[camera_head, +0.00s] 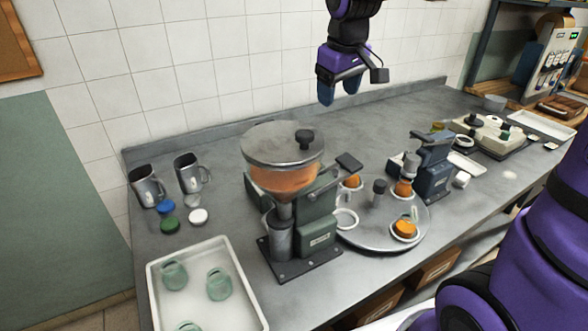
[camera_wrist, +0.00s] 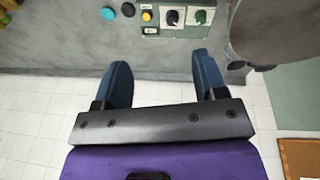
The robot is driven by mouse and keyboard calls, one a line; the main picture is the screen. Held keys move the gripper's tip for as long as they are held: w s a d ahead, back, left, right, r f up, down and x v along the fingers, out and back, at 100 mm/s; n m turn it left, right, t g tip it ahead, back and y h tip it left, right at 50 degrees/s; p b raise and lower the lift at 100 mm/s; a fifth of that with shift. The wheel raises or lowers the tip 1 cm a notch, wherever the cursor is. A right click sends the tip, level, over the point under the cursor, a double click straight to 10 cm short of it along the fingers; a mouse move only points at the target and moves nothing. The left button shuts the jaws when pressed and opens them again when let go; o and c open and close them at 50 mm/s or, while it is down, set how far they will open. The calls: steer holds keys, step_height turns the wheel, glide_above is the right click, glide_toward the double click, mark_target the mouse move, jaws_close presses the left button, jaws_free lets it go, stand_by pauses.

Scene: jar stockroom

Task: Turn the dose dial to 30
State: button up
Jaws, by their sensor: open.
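In the wrist view, a small pale green control panel (camera_wrist: 180,33) shows at the top edge. It carries a black knob (camera_wrist: 173,17) on a white scale and a green knob (camera_wrist: 202,16). I cannot tell which knob is the dose dial, and the scale numbers are too small to read. In the head view, the green filling machine (camera_head: 318,228) with its orange-filled hopper stands on the counter; I cannot make out the knobs there. My gripper (camera_head: 340,97) hangs high near the back wall, open and empty. Its fingers also show apart in the wrist view (camera_wrist: 163,66), clear of the panel.
The hopper's steel lid (camera_head: 283,144) rises near the panel. A round turntable (camera_head: 375,237) with jars stands right of the machine, beside a dark blue machine (camera_head: 434,168). A white tray (camera_head: 152,285) with green jars lies front left. The back counter strip is mostly clear.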

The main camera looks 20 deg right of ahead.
steer(key=w+a+f+n+g, duration=0.1)
steer(key=w+f, duration=0.4)
steer(key=f, duration=0.2)
steer(key=w+a+f+n, duration=0.1)
steer(key=w+f, duration=0.5)
steer(key=f, duration=0.1)
steer(key=w+a+f+n+g, duration=0.1)
steer(key=w+a+f, duration=0.1)
steer(key=w+f, duration=0.4)
steer(key=shift+a+f+n+g, duration=0.1)
steer(key=shift+f+n+g, duration=0.2)
steer(key=shift+f, duration=0.2)
step_height(320, 180, down, 10)
steer(key=shift+f, duration=0.1)
steer(key=shift+c, duration=0.2)
steer(key=c, duration=0.9)
